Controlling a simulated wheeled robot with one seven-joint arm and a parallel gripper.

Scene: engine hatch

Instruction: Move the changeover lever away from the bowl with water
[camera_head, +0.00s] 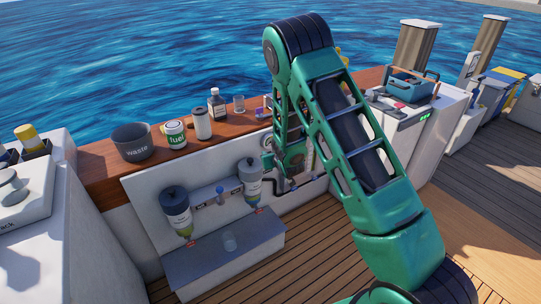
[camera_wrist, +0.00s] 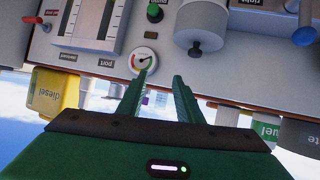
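Two filters with dark heads and clear bowls hang on the white panel in the head view, a left filter (camera_head: 176,212) and a right filter (camera_head: 251,183). I cannot tell which bowl holds water. A small blue-knobbed lever (camera_head: 220,194) sits between them, with small label plates beside it. In the wrist view a blue knob (camera_wrist: 303,37) shows at the right edge, near an upside-down "right" label. My gripper (camera_wrist: 162,78) is open and empty, its fingertips near a round gauge (camera_wrist: 143,60). In the head view it is right of the right filter, partly hidden by my arm.
A waste bin (camera_head: 132,142), fuel can (camera_head: 174,134) and bottle (camera_head: 217,105) stand on the wooden ledge above. The wrist view shows a red lever (camera_wrist: 32,21) and a grey cylinder (camera_wrist: 202,25).

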